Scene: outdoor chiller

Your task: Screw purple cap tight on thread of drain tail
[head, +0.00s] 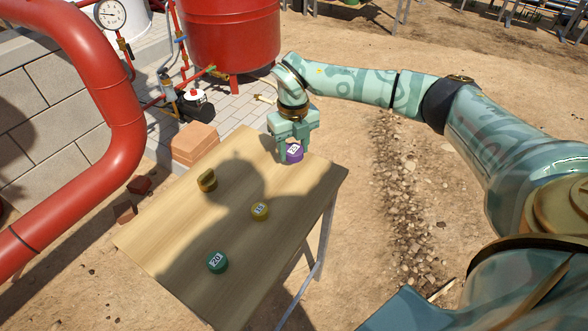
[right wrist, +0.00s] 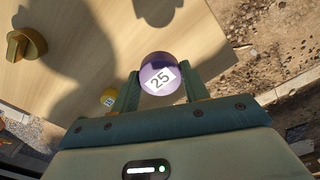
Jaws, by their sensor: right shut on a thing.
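The purple cap (head: 295,153), marked 25, is between the fingers of my right gripper (head: 290,150) near the far right edge of the wooden table. In the right wrist view the cap (right wrist: 158,76) shows its flat, numbered face, with a finger of my right gripper (right wrist: 158,88) on each side. The gripper is shut on it. I cannot tell how far the cap is above the tabletop. I cannot pick out the drain tail with certainty in either view. My left gripper is not in view.
A red tank (head: 235,35) with pipes stands behind. A thick red pipe (head: 105,85) is at the left; bricks (head: 195,143) lie beyond the table.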

